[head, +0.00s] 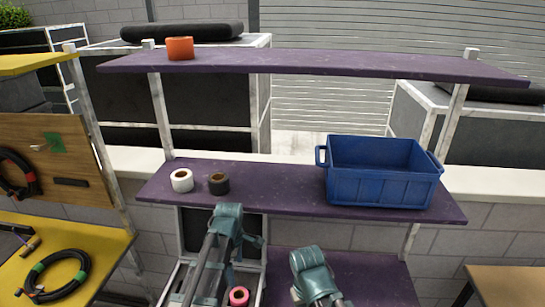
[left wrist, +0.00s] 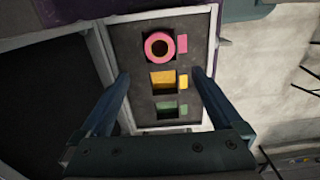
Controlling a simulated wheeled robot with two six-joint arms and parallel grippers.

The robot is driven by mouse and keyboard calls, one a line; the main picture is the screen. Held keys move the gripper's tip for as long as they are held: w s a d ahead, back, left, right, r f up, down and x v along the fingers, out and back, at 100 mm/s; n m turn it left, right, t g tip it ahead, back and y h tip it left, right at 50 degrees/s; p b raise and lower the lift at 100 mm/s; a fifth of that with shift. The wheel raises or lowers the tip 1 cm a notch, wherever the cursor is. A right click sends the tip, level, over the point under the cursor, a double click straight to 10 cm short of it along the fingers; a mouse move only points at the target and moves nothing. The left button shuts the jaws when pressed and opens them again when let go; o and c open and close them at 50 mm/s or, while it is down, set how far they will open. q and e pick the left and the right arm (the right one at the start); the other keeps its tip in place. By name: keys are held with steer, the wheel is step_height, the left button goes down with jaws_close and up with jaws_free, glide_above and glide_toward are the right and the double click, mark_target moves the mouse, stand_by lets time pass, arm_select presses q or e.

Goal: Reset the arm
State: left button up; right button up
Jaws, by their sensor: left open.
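My left gripper (left wrist: 160,74) is open and empty in the left wrist view, its two fingers apart. Beyond the fingers is a white-framed case (left wrist: 210,40) with dark foam. A pink tape roll (left wrist: 159,47), a yellow piece (left wrist: 163,81) and a green piece (left wrist: 167,109) sit in its slots. In the head view my left arm (head: 228,220) reaches in front of the middle shelf, with the pink roll (head: 239,297) low beside it. My right arm (head: 312,272) shows at the bottom centre; its fingers are not visible.
A blue crate (head: 382,187) stands on the purple middle shelf (head: 285,186), with a white roll (head: 182,180) and a dark roll (head: 218,183) at left. An orange roll (head: 180,48) is on the top shelf (head: 310,63). A yellow table (head: 100,240) holds a black cable coil (head: 58,276).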

arm_select(q)
steer(key=s+m, duration=0.8)
steer(key=m, duration=0.9)
steer(key=s+d+f+m+y+b, duration=0.1)
steer(key=s+d+f+m+b, duration=0.3)
steer(key=d+f+b, duration=0.6)
steer(key=shift+s+d+f+b, duration=0.25)
steer(key=shift+s+f+b, duration=0.2)
steer(key=shift+s, duration=0.65)
arm_select(e)
step_height(320, 180, down, 11)
